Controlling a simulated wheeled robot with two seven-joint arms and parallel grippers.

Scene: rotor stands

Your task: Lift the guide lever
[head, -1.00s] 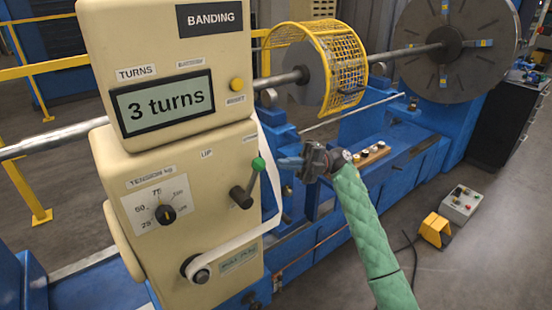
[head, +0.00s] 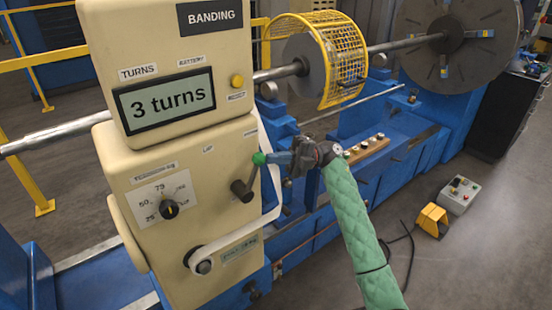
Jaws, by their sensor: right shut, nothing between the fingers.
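The guide lever (head: 251,174) is a short dark rod on the right side of the cream cabinet's front, with a green knob (head: 259,158) at its upper end. It rises from a dark hub (head: 240,190) and tilts up to the right. My right gripper (head: 273,158) is shut and empty. My left gripper is out of view.
The cream cabinet (head: 190,240) carries a "3 turns" display (head: 165,101), a tension dial (head: 169,209) and a white band over a roller (head: 204,267). A yellow mesh guard (head: 342,70) stands behind. A yellow pedal (head: 431,220) and a grey button box (head: 460,195) lie on the floor at right.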

